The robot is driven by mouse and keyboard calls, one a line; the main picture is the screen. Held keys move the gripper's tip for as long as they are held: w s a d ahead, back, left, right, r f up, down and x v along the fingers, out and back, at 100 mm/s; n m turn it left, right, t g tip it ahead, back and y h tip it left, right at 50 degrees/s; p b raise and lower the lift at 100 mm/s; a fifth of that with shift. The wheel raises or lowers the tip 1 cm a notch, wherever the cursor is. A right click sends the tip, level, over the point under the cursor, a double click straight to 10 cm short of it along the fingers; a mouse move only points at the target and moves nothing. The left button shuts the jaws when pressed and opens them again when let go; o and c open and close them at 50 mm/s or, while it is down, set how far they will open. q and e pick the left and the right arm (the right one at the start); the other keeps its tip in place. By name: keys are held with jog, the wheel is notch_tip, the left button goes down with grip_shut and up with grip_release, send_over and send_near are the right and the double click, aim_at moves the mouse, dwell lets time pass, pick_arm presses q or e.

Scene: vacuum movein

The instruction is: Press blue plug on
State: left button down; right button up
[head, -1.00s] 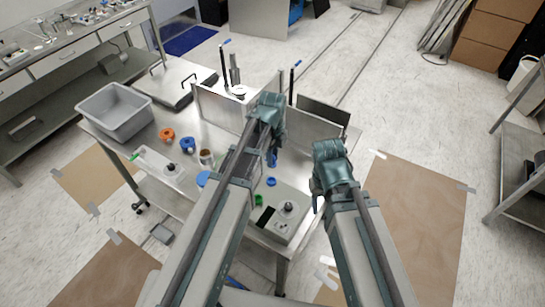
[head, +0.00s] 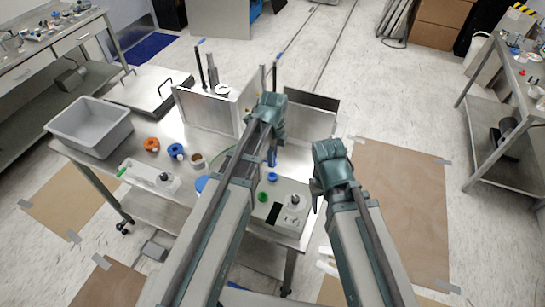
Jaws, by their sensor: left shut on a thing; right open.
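My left gripper (head: 270,132) reaches over the middle of the steel table and is shut. A narrow blue piece (head: 272,158) shows just below it and appears to be what it holds; the jaws themselves are mostly hidden by the wrist. A small round blue plug (head: 273,177) sits at the back of a grey box (head: 290,225), just below the held piece in the picture. A green plug (head: 262,196) is on the same box, beside a dark panel. My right gripper (head: 318,190) is open and empty, right of the box and off the table edge.
A grey bin (head: 90,143), an orange ring (head: 151,144) and a blue-topped part (head: 175,150) are on the table's left. An upright metal chamber (head: 212,105) with rods stands at the back. A second table (head: 510,90) is far right. Floor is open right.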

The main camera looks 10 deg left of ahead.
pick_arm(q)
jog(key=shift+f+b, duration=1.6)
jog(key=shift+f, duration=0.15)
jog(key=shift+f+b, duration=0.4)
jog(key=shift+f+b, duration=0.4)
jog(key=shift+f+b, duration=0.85)
dwell(2.7)
jog(key=shift+s+f, duration=0.1)
dwell(0.6)
jog(key=c, duration=0.6)
grip_release()
